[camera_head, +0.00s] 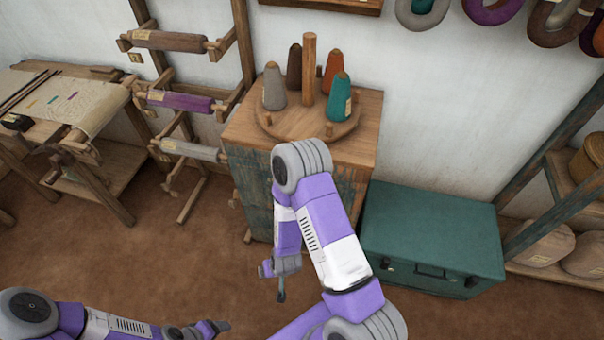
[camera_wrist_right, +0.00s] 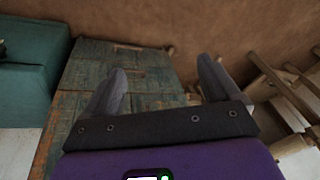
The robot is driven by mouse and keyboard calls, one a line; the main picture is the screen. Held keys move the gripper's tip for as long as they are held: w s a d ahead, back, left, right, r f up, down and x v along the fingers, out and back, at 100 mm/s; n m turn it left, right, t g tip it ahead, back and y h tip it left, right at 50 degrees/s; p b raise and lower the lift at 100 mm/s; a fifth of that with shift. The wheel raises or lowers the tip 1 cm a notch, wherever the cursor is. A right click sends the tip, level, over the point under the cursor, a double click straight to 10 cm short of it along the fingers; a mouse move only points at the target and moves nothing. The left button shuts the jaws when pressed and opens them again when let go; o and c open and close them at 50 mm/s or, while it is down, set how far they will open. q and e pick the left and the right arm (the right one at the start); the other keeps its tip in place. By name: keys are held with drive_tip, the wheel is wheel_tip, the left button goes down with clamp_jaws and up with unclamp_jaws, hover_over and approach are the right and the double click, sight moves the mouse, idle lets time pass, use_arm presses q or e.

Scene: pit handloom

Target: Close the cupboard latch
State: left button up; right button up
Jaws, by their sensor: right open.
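The cupboard (camera_head: 253,190) is a wooden cabinet with worn green paint, standing against the wall. Its worn green panels (camera_wrist_right: 85,68) also fill much of the right wrist view. I cannot make out the latch in either view; my right arm hides part of the cupboard front. My right gripper (camera_head: 277,280) hangs low in front of the cupboard in the head view. In the right wrist view its two grey fingers (camera_wrist_right: 160,90) are spread apart with nothing between them, facing the panels. My left gripper (camera_head: 212,328) is low at the bottom left, away from the cupboard; its fingers are unclear.
A teal chest (camera_head: 430,235) stands close to the cupboard's right side. Yarn cones stand on a round wooden stand (camera_head: 310,118) on the cupboard top. A wooden rack with rolls (camera_head: 180,103) is to the left. Brown floor (camera_head: 150,260) is open in front.

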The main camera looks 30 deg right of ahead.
drive_tip(key=shift+o, duration=0.7)
drive_tip(key=w+d+f+t+h+b, duration=0.2)
drive_tip(key=w+d+h, duration=0.1)
drive_tip(key=w, duration=0.3)
drive_tip(key=shift+w+d+m, duration=0.25)
drive_tip(key=shift+d+m, duration=0.15)
drive_tip(key=shift+d, duration=0.35)
drive_tip(key=w+d+r+m+t+h+b, duration=0.2)
drive_tip(key=w+d+r+t+h+b, duration=0.15)
drive_tip(key=w+r+h, duration=0.35)
drive_tip(key=w+d+r+m+t+h+b, duration=0.2)
drive_tip(key=w+d+r+t+h+b, duration=0.25)
drive_tip(key=r, duration=0.45)
use_arm(q)
wheel_tip(320, 180, down, 11)
use_arm(e)
drive_tip(key=w+d+g, duration=0.1)
drive_tip(key=w+d, duration=0.4)
drive_tip(key=d, duration=0.1)
drive_tip(key=shift+w+d+f+m, duration=0.15)
drive_tip(key=shift+w+d+m, duration=0.15)
drive_tip(key=shift+w, duration=0.1)
use_arm(q)
drive_tip(key=shift+a, duration=0.1)
use_arm(e)
drive_tip(key=c, duration=0.8)
use_arm(q)
drive_tip(key=shift+p, duration=0.3)
use_arm(e)
drive_tip(key=shift+a, duration=0.1)
